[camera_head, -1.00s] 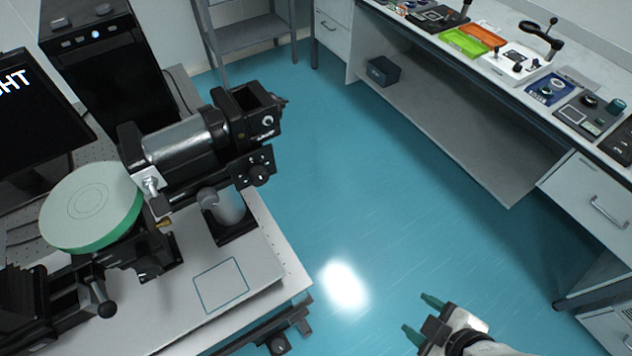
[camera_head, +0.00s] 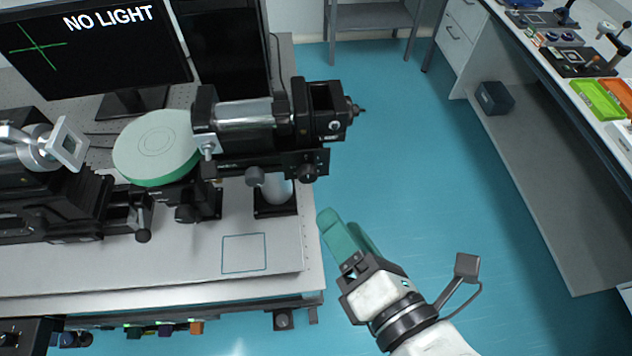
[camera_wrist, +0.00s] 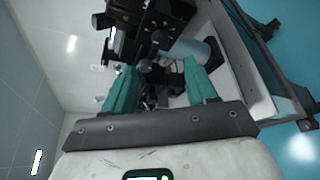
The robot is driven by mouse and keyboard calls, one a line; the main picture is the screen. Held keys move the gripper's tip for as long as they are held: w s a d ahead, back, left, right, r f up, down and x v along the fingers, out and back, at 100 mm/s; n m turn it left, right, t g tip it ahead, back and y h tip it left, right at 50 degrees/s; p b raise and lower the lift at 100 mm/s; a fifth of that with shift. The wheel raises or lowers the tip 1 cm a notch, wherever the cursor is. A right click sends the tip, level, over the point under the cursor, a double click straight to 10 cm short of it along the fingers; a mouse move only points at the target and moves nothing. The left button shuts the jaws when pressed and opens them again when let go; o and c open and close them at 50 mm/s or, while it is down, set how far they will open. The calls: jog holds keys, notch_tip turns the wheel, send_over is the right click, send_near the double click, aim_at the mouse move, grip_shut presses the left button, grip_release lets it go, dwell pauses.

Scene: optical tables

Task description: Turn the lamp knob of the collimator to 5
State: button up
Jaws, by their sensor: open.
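The collimator (camera_head: 245,124) is a black and silver tube lying level on a post stand at the right end of the optical table. Its black end housing (camera_head: 326,105) carries a small round dial (camera_head: 334,126), and a dark knob (camera_head: 308,171) sits below on the mount. I cannot tell for sure which is the lamp knob, and no scale numbers are readable. My gripper (camera_head: 345,230), with teal fingers, is open and empty, below and right of the mount, apart from it. In the wrist view my open gripper (camera_wrist: 160,78) faces the collimator's black mount (camera_wrist: 140,40).
A monitor (camera_head: 95,45) reads "NO LIGHT" beside a green cross. The optical table's right edge (camera_head: 312,250) lies close to my gripper. Blue floor (camera_head: 430,170) is clear to the right, before a side bench (camera_head: 560,170).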

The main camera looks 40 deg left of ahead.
aim_at(310, 180)
jog(key=b+x, duration=0.5)
jog(key=x, duration=0.4)
jog(key=shift+w+a+f, duration=0.15)
jog(key=shift+a+f, duration=0.05)
jog(key=shift+a, duration=0.3)
jog(key=c, duration=1.1)
jog(key=shift+o, duration=0.2)
jog(key=shift+f+m+b, duration=0.15)
jog(key=shift+m+b, duration=0.15)
jog(key=shift+b, duration=0.25)
